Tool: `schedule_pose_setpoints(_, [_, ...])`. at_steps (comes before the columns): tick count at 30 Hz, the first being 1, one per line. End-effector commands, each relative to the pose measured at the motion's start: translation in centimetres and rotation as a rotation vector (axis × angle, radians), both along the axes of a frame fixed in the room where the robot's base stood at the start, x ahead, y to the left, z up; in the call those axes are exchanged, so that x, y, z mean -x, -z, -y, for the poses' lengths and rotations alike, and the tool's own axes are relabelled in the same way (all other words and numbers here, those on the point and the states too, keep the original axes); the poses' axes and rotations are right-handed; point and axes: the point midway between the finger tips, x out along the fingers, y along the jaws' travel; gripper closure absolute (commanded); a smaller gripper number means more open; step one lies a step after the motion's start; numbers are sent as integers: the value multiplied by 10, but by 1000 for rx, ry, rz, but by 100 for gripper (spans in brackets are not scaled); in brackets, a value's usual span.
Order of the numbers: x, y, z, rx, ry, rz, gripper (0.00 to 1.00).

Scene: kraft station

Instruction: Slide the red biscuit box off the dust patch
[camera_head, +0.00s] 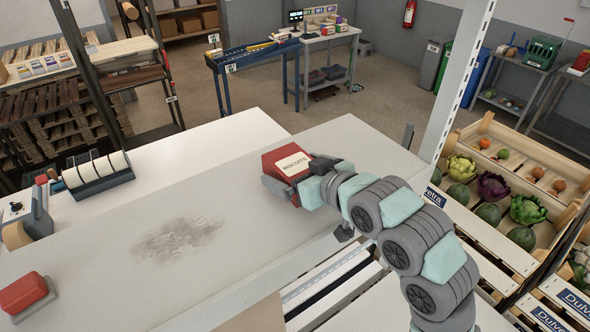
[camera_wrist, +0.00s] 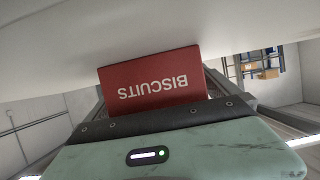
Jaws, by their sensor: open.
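The red biscuit box (camera_head: 284,160), with a pale BISCUITS label, stands on the grey worktop toward its far right part. The grey-brown dust patch (camera_head: 178,240) lies bare on the worktop, to the left of the box and nearer the camera; the box is clear of it. My gripper (camera_head: 298,178) is open at the near side of the box, with a grey finger toward either side. In the wrist view the red box (camera_wrist: 152,80) shows upside down, straight ahead of the gripper. Whether the fingers touch it cannot be told.
A red button box (camera_head: 25,294) sits at the front left. A tape dispenser (camera_head: 28,222) and a rack of rolls (camera_head: 97,172) stand at the left edge. Vegetable crates (camera_head: 510,182) are at the right. The worktop around the dust patch is clear.

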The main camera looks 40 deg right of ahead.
Motion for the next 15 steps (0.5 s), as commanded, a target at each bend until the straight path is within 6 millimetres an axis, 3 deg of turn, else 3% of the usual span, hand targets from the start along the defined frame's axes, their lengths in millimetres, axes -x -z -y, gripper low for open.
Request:
schedule_pose_setpoints(8, [8,-2,1,0,1,0,0])
schedule_pose_setpoints(15, [43,-16,2,2,3,3,0])
